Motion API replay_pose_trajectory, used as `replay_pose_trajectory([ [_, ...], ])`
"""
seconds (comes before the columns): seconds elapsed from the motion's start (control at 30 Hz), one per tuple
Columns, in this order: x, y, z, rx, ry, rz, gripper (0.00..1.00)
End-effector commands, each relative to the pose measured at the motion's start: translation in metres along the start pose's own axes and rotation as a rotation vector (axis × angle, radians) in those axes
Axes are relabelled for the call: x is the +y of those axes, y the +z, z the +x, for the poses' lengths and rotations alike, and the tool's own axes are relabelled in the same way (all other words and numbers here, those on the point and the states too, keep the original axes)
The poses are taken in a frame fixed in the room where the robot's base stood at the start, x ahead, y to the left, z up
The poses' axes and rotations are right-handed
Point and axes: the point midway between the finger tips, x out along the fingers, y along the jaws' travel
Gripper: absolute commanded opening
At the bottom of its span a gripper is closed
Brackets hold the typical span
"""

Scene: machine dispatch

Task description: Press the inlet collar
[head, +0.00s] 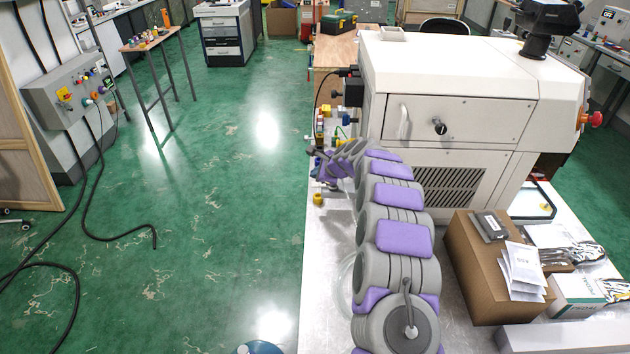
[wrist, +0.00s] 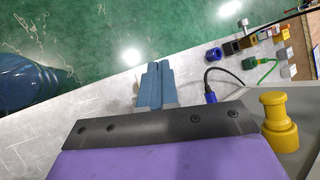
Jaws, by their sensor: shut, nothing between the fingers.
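The large white machine (head: 448,75) stands on the bench, with its near side facing my arm. No part in view can be told for certain as the inlet collar. A yellow stepped fitting (wrist: 278,125) stands on a grey surface at the right of the wrist view, to the right of my gripper. My gripper (wrist: 158,66) has its two blue-grey fingers together, with nothing between them, above the pale bench top. In the head view my arm reaches along the machine's left side, and my gripper is small and partly hidden there.
A blue ring-shaped part (wrist: 214,54), a blue plug (wrist: 210,97) on a black cable and a green connector (wrist: 249,63) lie on the bench (wrist: 85,135). A blue drum (wrist: 30,82) stands on the floor. A cardboard box (head: 475,275) is right of my arm. The green floor is open at left.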

Motion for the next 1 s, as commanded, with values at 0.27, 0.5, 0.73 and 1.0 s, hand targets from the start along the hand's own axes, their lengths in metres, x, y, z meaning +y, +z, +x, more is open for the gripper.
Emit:
replay_pose_trajectory([
  [0.27, -0.001, 0.001, -0.001, 0.000, 0.000, 0.000, 0.00],
  [0.5, -0.011, 0.011, -0.015, 0.000, 0.000, 0.000, 0.00],
  [0.73, -0.021, 0.021, -0.029, 0.000, 0.000, 0.000, 0.00],
  [1.0, -0.025, 0.025, -0.035, 0.000, 0.000, 0.001, 0.00],
])
